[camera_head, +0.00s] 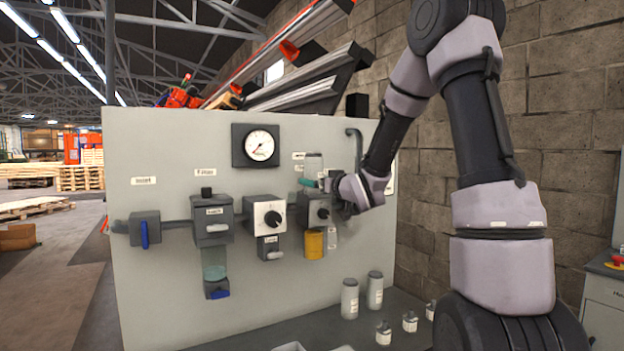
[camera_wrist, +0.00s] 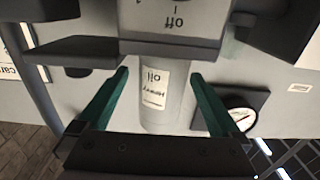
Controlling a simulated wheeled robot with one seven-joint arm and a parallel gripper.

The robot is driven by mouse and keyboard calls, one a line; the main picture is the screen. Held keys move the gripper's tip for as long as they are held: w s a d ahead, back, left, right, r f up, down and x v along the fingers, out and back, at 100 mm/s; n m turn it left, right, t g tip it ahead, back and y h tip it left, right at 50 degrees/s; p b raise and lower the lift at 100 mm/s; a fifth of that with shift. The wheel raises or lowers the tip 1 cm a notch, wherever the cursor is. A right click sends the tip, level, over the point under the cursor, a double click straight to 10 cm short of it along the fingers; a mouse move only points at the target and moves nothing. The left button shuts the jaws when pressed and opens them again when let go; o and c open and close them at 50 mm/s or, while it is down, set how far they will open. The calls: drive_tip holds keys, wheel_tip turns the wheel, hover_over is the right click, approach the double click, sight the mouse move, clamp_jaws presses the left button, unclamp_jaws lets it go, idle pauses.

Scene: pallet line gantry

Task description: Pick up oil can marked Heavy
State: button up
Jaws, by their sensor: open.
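The oil can is a pale grey cylinder whose label reads upside down as "Heavy oil" in the wrist view (camera_wrist: 177,112). My gripper (camera_wrist: 158,76) is open, with one green finger on each side of the can. A gap shows between each finger and the can.
The dial unit (camera_head: 319,211) with an "off" mark is directly under the can, with a yellow cup (camera_head: 314,245) below. A gauge (camera_head: 260,145) and a middle dial box (camera_head: 265,216) are to the left. Grey canisters (camera_head: 349,299) and small bottles (camera_head: 383,333) stand on the bench.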

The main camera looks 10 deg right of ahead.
sight(310, 176)
drive_tip(key=x, duration=0.2)
drive_tip(key=r+x, duration=0.1)
drive_tip(key=x, duration=0.1)
drive_tip(key=shift+w+a, duration=0.1)
drive_tip(key=shift+a, duration=0.2)
drive_tip(key=shift+w+a, duration=0.1)
drive_tip(key=shift+w, duration=0.3)
drive_tip(key=c, duration=1.5)
clamp_jaws()
drive_tip(key=shift+r, duration=0.15)
